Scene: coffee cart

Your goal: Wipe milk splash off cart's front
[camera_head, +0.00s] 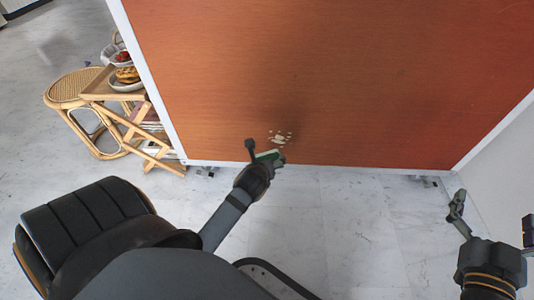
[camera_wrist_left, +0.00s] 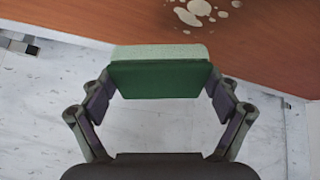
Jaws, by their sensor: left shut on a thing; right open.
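The cart's front (camera_head: 330,70) is a large reddish-brown wood panel with a white frame. The milk splash (camera_head: 280,138) is a cluster of pale spots low on the panel; it also shows at the top of the left wrist view (camera_wrist_left: 195,10). My left gripper (camera_head: 266,157) is shut on a sponge (camera_wrist_left: 160,75), green on one side and pale on the other. The sponge is just below the splash in the head view; whether it touches the panel I cannot tell. My right gripper (camera_head: 458,212) is open and empty at the lower right.
A rattan stool (camera_head: 80,88) and a small wooden stand (camera_head: 150,130) with bowls of food (camera_head: 125,78) are left of the cart. A white wall (camera_head: 500,160) is at the right. The pale marble floor (camera_head: 350,220) below the panel is clear.

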